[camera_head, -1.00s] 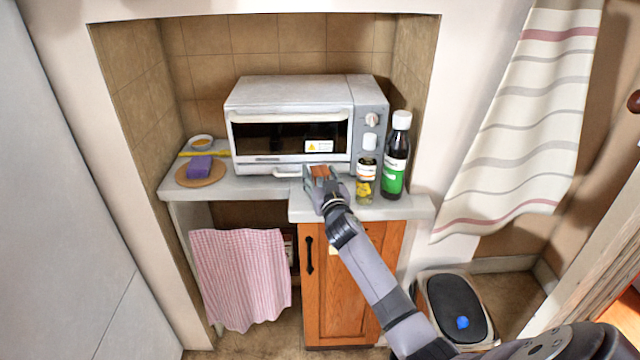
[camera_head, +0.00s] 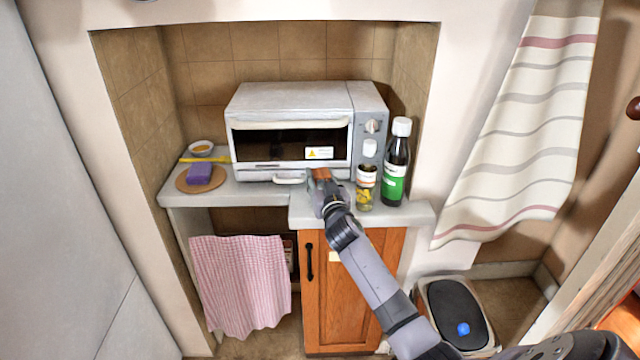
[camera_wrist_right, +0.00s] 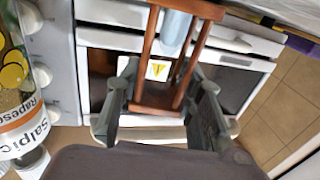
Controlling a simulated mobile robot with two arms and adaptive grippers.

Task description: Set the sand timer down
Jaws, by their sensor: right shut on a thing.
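The sand timer (camera_head: 321,174) has a reddish-brown wooden frame and is held in my right gripper (camera_head: 324,188), above the front of the counter before the oven. In the right wrist view the timer's wooden frame (camera_wrist_right: 157,108) lies between the two grey fingers of my right gripper (camera_wrist_right: 163,100), with pale bluish glass (camera_wrist_right: 175,32) between its posts. The head view does not show clearly whether the timer touches the counter (camera_head: 297,212). My left gripper is not in view.
A white toaster oven (camera_head: 290,98) stands close behind the timer. A jar (camera_head: 365,190) with yellow contents and a dark bottle (camera_head: 395,165) stand just right of my gripper. A purple sponge (camera_head: 199,174) lies on a round board (camera_head: 186,184) at left.

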